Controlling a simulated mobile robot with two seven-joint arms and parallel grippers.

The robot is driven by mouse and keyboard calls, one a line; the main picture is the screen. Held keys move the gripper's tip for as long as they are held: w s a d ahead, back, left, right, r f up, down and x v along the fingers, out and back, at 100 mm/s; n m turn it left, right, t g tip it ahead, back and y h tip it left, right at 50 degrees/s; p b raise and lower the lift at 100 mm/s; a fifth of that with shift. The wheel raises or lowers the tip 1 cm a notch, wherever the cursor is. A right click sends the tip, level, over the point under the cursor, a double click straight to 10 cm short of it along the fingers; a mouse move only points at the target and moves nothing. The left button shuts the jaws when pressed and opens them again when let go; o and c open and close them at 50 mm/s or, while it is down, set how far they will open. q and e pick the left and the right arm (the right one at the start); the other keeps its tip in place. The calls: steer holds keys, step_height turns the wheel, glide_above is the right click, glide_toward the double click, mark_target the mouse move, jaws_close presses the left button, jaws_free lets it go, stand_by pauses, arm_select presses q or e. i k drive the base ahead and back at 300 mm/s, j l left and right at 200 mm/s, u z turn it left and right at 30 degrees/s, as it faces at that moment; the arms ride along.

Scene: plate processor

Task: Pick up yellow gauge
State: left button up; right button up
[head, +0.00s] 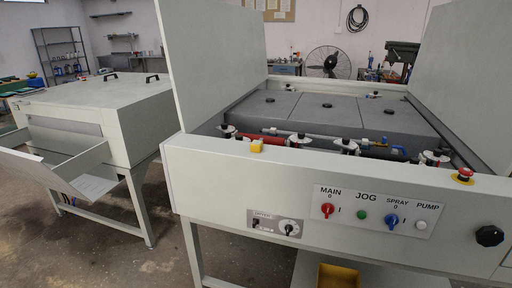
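A small yellow block, which looks like the yellow gauge (257,146), sits on the front top edge of the plate processor (200,178), left of centre. It is small in the picture and its details cannot be made out. Neither of my grippers shows in the head view.
Raised panels (215,65) stand at the machine's left and right (460,90). Rollers with red and blue fittings lie behind the front edge. A red emergency stop (465,173) sits at the right. A control panel (372,212) is on the front. A yellow bin (338,277) is below.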

mark_target(257, 146)
steer(key=i+j+z, duration=0.45)
steer(key=j, duration=0.15)
steer(key=i+j+z, duration=0.2)
steer(key=j, duration=0.15)
steer(key=j+z, duration=0.25)
steer(key=i+j+z, duration=0.2)
steer(key=j, duration=0.3)
steer(key=k, duration=0.1)
